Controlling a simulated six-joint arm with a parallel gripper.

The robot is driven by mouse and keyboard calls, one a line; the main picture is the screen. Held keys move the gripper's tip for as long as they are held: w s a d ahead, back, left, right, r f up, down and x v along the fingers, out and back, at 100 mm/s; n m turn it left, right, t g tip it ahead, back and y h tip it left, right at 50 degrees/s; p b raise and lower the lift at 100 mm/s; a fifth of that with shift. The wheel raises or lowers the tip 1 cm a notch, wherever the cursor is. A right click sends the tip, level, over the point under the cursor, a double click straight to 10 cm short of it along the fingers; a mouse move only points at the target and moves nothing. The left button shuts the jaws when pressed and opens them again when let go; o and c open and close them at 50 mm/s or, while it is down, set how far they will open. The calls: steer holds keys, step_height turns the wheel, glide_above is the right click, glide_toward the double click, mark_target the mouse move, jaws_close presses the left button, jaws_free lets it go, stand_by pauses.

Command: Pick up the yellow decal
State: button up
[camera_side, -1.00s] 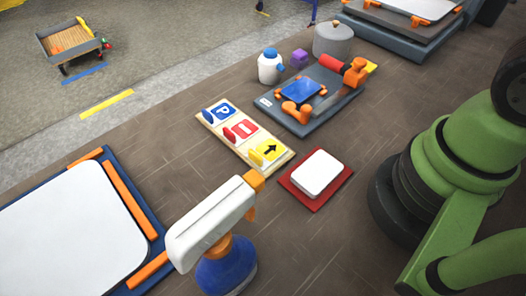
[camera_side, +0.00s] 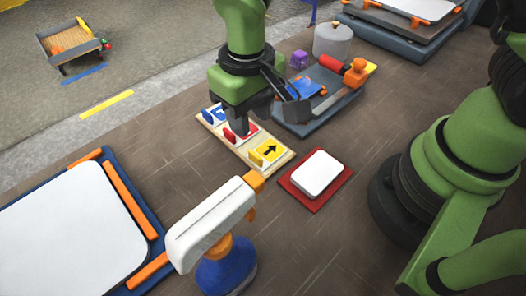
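The yellow decal (camera_side: 269,151) with a black arrow lies at the near right end of a pale wooden board (camera_side: 243,157). A red decal (camera_side: 236,137) and a blue decal (camera_side: 213,114) lie further along the same board, both partly hidden by my gripper. My gripper (camera_side: 242,131) points down over the board, above or near the red decal and up-left of the yellow one. One dark finger reaches low and another dark part juts to the right. I cannot tell whether the fingers are open or whether they touch anything.
A white block on a red base (camera_side: 317,175) is right of the board. A white and blue spray bottle (camera_side: 217,237) with an orange nozzle stands in front. A grey fixture (camera_side: 325,112) with orange clamps is behind. A large white panel (camera_side: 70,232) in a blue tray is at left.

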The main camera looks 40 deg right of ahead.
mark_target(253, 153)
step_height(253, 153, down, 9)
steer(key=shift+d, duration=0.15)
jaws_close()
stand_by(0.4)
